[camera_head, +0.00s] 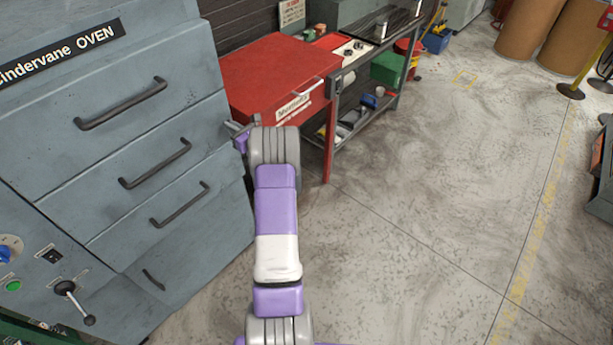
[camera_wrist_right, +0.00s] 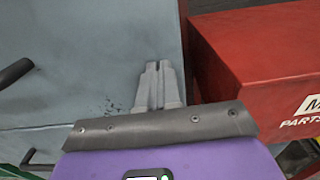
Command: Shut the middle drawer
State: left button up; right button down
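The blue-grey oven cabinet (camera_head: 60,110) fills the left of the head view, with stacked drawers and dark bar handles. The middle drawer (camera_head: 110,180) carries the second large handle (camera_head: 155,164). Its front looks about level with its neighbours; I cannot tell whether a small gap remains. My right gripper (camera_head: 238,128) is beyond the cabinet's right edge in the head view, partly hidden by my wrist. In the right wrist view its grey fingers (camera_wrist_right: 158,68) are together and empty, in front of a blue-grey surface (camera_wrist_right: 80,60). My left gripper is out of view.
A red parts cabinet (camera_head: 275,75) stands close to the right of my right gripper, with a workbench (camera_head: 375,45) beyond it. A control panel with a lever (camera_head: 70,295) is at lower left. The concrete floor (camera_head: 430,190) at right is clear.

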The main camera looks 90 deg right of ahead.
jog(key=shift+w+r, duration=0.3)
jog(key=shift+r, duration=0.05)
jog(key=v, duration=1.4)
jog(key=shift+s+f+p, duration=0.3)
jog(key=shift+p, duration=0.15)
